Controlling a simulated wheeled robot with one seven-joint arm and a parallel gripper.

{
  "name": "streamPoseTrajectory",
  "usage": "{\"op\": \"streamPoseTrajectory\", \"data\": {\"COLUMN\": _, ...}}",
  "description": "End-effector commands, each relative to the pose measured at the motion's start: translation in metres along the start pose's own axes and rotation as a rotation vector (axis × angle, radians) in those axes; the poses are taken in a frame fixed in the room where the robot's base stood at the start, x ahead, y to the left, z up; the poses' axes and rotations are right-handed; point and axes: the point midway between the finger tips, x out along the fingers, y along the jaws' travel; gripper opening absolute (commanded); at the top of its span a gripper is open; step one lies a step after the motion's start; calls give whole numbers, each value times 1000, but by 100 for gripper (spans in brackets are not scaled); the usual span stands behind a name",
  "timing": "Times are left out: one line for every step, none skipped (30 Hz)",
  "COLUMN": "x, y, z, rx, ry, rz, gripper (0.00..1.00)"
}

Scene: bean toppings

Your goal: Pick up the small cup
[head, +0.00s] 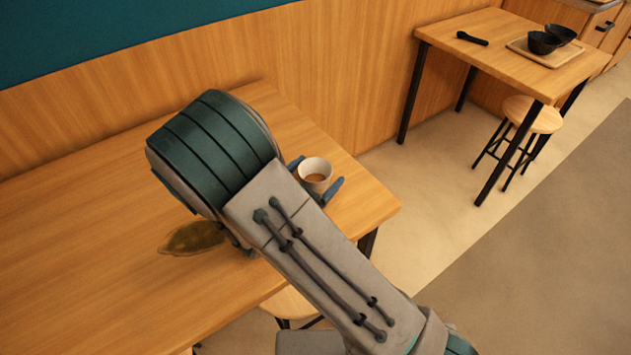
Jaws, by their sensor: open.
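The small cup (314,170) is pale, with something brown inside. It stands upright on the wooden table (70,250) near the table's right end, just beyond my arm. My gripper (317,180) shows only as blue fingertips on either side of the cup, one at its left and one at its lower right. The fingers are open around the cup; I cannot tell whether they touch it.
A dark green-brown leaf-shaped thing (193,238) lies on the table left of my arm. A stool (290,303) is below the front edge. A wood-panelled wall (330,60) runs behind. Another table (480,65) with black bowls (543,42) stands far right.

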Motion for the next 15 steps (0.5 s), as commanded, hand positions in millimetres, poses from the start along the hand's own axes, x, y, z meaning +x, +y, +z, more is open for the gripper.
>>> {"op": "streamPoseTrajectory", "data": {"x": 0, "y": 0, "z": 0, "rx": 0, "ry": 0, "rz": 0, "gripper": 93}}
{"op": "streamPoseTrajectory", "data": {"x": 0, "y": 0, "z": 0, "rx": 0, "ry": 0, "rz": 0, "gripper": 93}}
{"op": "streamPoseTrajectory", "data": {"x": 0, "y": 0, "z": 0, "rx": 0, "ry": 0, "rz": 0, "gripper": 87}}
{"op": "streamPoseTrajectory", "data": {"x": 0, "y": 0, "z": 0, "rx": 0, "ry": 0, "rz": 0, "gripper": 79}}
{"op": "streamPoseTrajectory", "data": {"x": 0, "y": 0, "z": 0, "rx": 0, "ry": 0, "rz": 0, "gripper": 70}}
{"op": "streamPoseTrajectory", "data": {"x": 0, "y": 0, "z": 0, "rx": 0, "ry": 0, "rz": 0, "gripper": 59}}
{"op": "streamPoseTrajectory", "data": {"x": 0, "y": 0, "z": 0, "rx": 0, "ry": 0, "rz": 0, "gripper": 51}}
{"op": "streamPoseTrajectory", "data": {"x": 0, "y": 0, "z": 0, "rx": 0, "ry": 0, "rz": 0, "gripper": 43}}
{"op": "streamPoseTrajectory", "data": {"x": 0, "y": 0, "z": 0, "rx": 0, "ry": 0, "rz": 0, "gripper": 39}}
{"op": "streamPoseTrajectory", "data": {"x": 0, "y": 0, "z": 0, "rx": 0, "ry": 0, "rz": 0, "gripper": 39}}
{"op": "streamPoseTrajectory", "data": {"x": 0, "y": 0, "z": 0, "rx": 0, "ry": 0, "rz": 0, "gripper": 39}}
{"op": "streamPoseTrajectory", "data": {"x": 0, "y": 0, "z": 0, "rx": 0, "ry": 0, "rz": 0, "gripper": 39}}
{"op": "streamPoseTrajectory", "data": {"x": 0, "y": 0, "z": 0, "rx": 0, "ry": 0, "rz": 0, "gripper": 39}}
{"op": "streamPoseTrajectory", "data": {"x": 0, "y": 0, "z": 0, "rx": 0, "ry": 0, "rz": 0, "gripper": 39}}
{"op": "streamPoseTrajectory", "data": {"x": 0, "y": 0, "z": 0, "rx": 0, "ry": 0, "rz": 0, "gripper": 39}}
